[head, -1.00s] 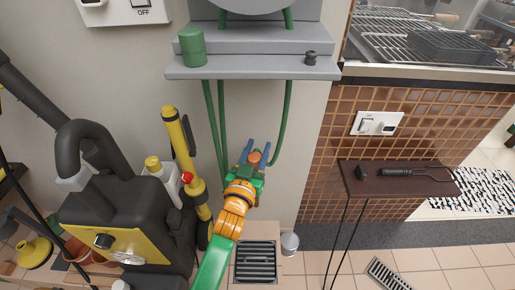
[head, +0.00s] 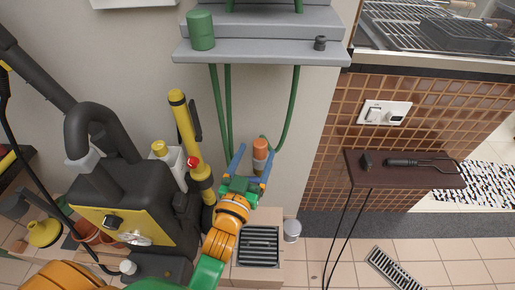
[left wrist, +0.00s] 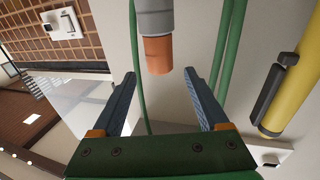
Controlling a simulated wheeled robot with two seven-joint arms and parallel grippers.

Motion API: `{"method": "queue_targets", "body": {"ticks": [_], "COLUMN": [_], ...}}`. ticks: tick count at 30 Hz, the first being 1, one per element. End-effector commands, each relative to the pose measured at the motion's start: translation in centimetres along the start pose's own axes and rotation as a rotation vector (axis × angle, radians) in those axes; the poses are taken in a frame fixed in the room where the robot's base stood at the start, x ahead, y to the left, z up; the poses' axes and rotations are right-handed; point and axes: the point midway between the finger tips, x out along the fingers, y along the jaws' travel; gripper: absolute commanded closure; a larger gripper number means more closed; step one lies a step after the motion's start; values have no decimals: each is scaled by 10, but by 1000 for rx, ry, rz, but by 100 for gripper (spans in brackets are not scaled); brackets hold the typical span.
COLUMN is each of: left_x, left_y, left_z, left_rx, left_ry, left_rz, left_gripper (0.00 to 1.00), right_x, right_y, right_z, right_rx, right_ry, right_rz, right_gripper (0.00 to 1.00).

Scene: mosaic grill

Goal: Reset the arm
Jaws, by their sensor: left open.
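My left gripper (head: 253,164) is low in front of the wall, below the grey shelf, with its two blue fingers spread and nothing clamped between them. In the left wrist view the same open fingers (left wrist: 160,76) show from behind. A hanging grey and orange connector (head: 260,148) shows just at the fingertips; in the left wrist view its orange end (left wrist: 157,54) appears between the finger lines. I cannot tell how far beyond the tips it lies. My right gripper is not in view.
Green hoses (head: 216,110) hang from the grey shelf (head: 265,50) beside the gripper. A yellow cylinder (head: 181,125) and a black and yellow machine (head: 130,200) stand close on the left. A dark side table (head: 425,172) with tools is at right.

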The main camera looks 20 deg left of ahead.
Motion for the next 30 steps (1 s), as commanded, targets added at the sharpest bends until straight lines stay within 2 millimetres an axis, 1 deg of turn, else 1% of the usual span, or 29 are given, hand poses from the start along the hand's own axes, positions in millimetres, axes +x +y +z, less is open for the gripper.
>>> {"method": "queue_targets", "body": {"ticks": [12,14,16,17,18,20,21,23,24,26,27,29,30], "left_x": [0,-3,-12,-18,-28,-46,-60,-82,-97,-121,-137,-162,-178], "left_y": [-1,-6,-15,-20,-24,-30,-32,-34,-35,-35,-35,-35,-35], "left_z": [2,11,32,44,59,80,93,110,119,130,136,143,146], "left_rx": [1,5,12,15,22,31,38,50,60,75,87,107,122], "left_ry": [-9,-61,-184,-250,-344,-487,-578,-709,-792,-909,-984,-1094,-1167], "left_rz": [-2,-12,-29,-35,-40,-38,-32,-16,-2,24,43,75,99], "left_gripper": [23,23,23,23,23,23,23,23,23,23,23,23,23], "right_x": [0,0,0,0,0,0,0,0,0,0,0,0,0], "right_y": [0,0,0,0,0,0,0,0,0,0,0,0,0], "right_z": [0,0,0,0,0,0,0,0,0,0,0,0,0], "right_rx": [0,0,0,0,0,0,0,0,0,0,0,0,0], "right_ry": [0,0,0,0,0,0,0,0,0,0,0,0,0], "right_rz": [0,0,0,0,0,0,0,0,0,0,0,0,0], "right_gripper": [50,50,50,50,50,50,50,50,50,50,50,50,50]}}
